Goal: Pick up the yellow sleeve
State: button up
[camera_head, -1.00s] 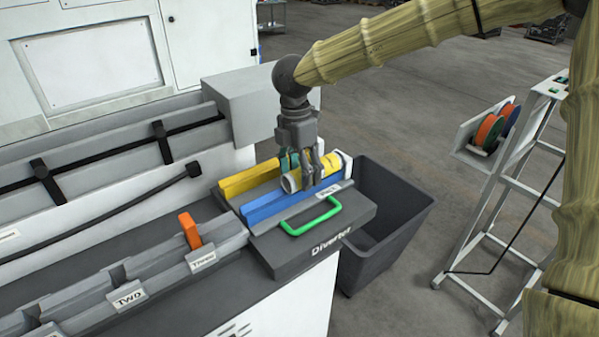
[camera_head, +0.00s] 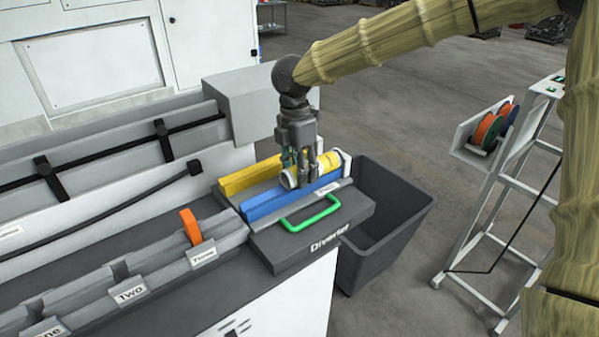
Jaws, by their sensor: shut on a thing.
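The yellow sleeve (camera_head: 330,164) has white ends and lies along the channel between the yellow rail and the blue rail of the diverter. My gripper (camera_head: 302,180) points down over it with fingers around the sleeve's near part, shut on it. The fingers hide part of the sleeve. The sleeve's left white end (camera_head: 288,180) shows just left of the fingers. I cannot tell whether the sleeve is clear of the channel floor.
The diverter (camera_head: 318,240) has a green handle (camera_head: 310,215) in front. A dark bin (camera_head: 385,225) stands at its right. An orange flag (camera_head: 190,226) rises from the labelled troughs at left. A white stand (camera_head: 500,210) with orange and blue discs is at right.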

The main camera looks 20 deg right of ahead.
jog(key=s+a+r+b, duration=0.2)
jog(key=s+r+b, duration=0.2)
jog(key=s+r, duration=0.4)
jog(key=s, duration=0.5)
jog(key=shift+s+b, duration=0.3)
jog(key=shift+s, duration=0.1)
